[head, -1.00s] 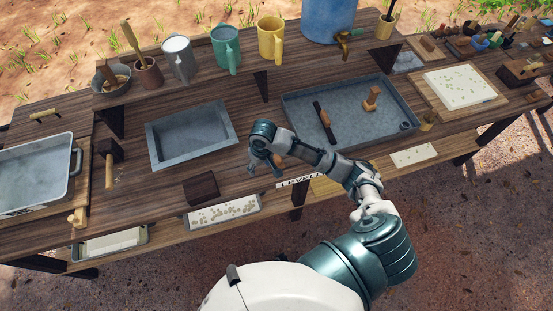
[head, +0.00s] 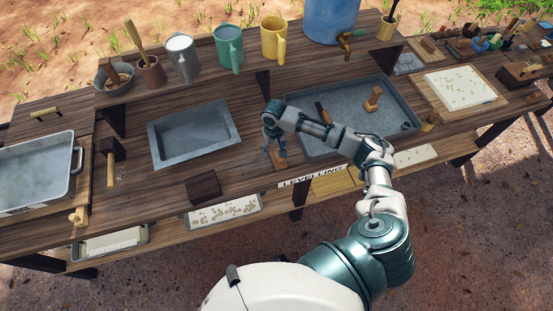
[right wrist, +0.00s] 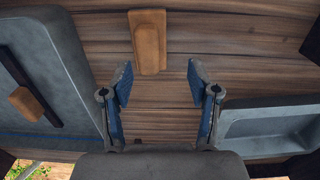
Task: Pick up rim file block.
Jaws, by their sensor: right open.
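A small orange-brown block, which looks like the rim file block (head: 278,158), lies on the wooden bench between the small sink and the large grey tray, near the front edge. In the right wrist view the block (right wrist: 148,42) lies flat just beyond the fingertips, lined up roughly with the gap between them. My right gripper (head: 271,137) hangs over the bench behind the block, fingers downward. It is open and empty in the right wrist view (right wrist: 157,84), with no finger touching the block. My left gripper is not in view.
The large grey tray (head: 392,128) holds a dark bar and a wooden-handled piece (head: 372,100). The small sink (head: 192,158) is to the left. A dark block (head: 203,187) sits near the front edge, and a mallet (head: 111,152) farther left. Mugs stand on the back shelf.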

